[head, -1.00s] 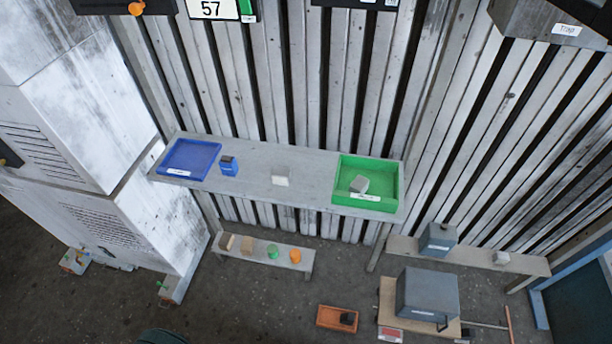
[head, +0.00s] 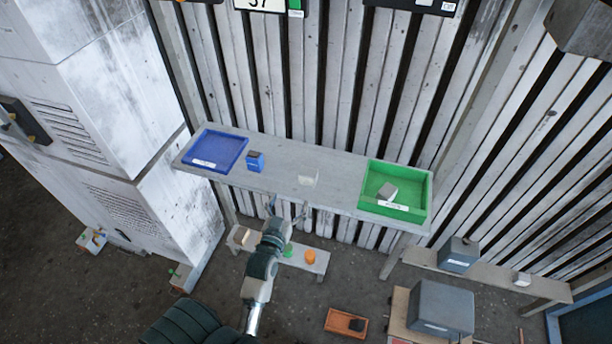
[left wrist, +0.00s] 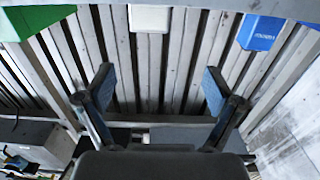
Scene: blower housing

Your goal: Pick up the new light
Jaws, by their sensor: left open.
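No readable label tells me which object is the new light. On the upper shelf (head: 335,190) stand a small blue box with a dark top (head: 255,162), a small white block (head: 308,178) and a grey block (head: 387,191) inside the green tray (head: 425,200). My left gripper (head: 287,208) is open and empty at the shelf's front edge, just below and left of the white block. In the left wrist view its fingers (left wrist: 157,78) are spread apart, with the white block (left wrist: 150,18) beyond them at the top. My right gripper is not in view.
An empty blue tray (head: 213,150) sits at the shelf's left end. A low bench (head: 318,262) below holds a tan block, a green piece and an orange piece (head: 310,257), partly behind my arm. Grey boxes (head: 440,308) stand right. A white cabinet (head: 110,100) is left.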

